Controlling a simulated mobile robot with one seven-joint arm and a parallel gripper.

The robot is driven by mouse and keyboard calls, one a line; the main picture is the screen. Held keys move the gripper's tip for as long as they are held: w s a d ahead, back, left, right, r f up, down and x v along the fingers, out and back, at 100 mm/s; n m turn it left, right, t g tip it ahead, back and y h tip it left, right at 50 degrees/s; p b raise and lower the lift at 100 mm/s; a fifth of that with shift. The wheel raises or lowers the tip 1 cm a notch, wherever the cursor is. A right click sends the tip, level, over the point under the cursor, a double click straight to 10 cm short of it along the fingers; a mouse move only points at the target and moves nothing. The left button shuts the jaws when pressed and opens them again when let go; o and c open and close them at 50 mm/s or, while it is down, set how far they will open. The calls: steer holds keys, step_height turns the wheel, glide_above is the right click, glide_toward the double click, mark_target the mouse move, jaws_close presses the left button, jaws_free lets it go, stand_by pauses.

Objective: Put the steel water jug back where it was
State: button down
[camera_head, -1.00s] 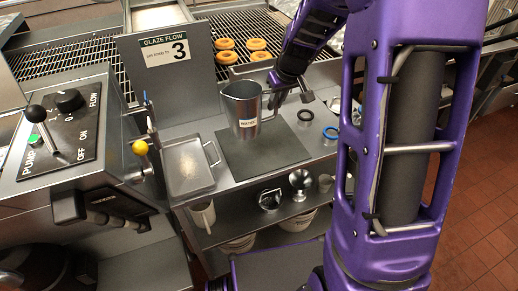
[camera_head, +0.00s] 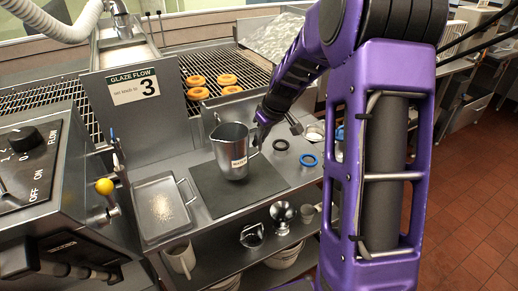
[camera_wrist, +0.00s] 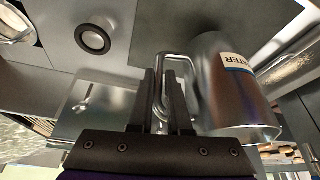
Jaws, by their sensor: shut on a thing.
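The steel water jug (camera_head: 230,158) stands upright over the dark square mat (camera_head: 205,201) on the steel counter, near the mat's middle. I cannot tell for sure whether its base touches the mat. My gripper (camera_head: 262,134) is at the jug's right side, shut on its handle. In the wrist view, the fingers (camera_wrist: 166,95) close around the handle beside the jug body (camera_wrist: 228,85), whose label is partly readable. The mat (camera_wrist: 180,25) also shows there, beyond the jug's base.
A steel tray (camera_head: 150,226) lies left of the mat. A black ring (camera_head: 281,145) and a blue ring (camera_head: 308,160) lie to its right. The glaze-flow sign panel (camera_head: 133,87) and doughnut conveyor stand behind. A yellow-knobbed lever (camera_head: 104,187) is at left.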

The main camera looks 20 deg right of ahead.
mark_target(260, 145)
steer(key=shift+f, duration=1.6)
steer(key=shift+f+b, duration=0.15)
steer(key=shift+b, duration=0.25)
steer(key=c, duration=0.9)
jaws_free()
steer(key=shift+o, duration=0.2)
steer(key=shift+r, duration=0.2)
steer(key=shift+r+p, duration=0.25)
steer(key=shift+p, duration=0.05)
steer(key=p+v, duration=0.1)
steer(key=v, duration=1)
steer(key=shift+s+r, duration=0.25)
steer(key=shift+w, duration=0.1)
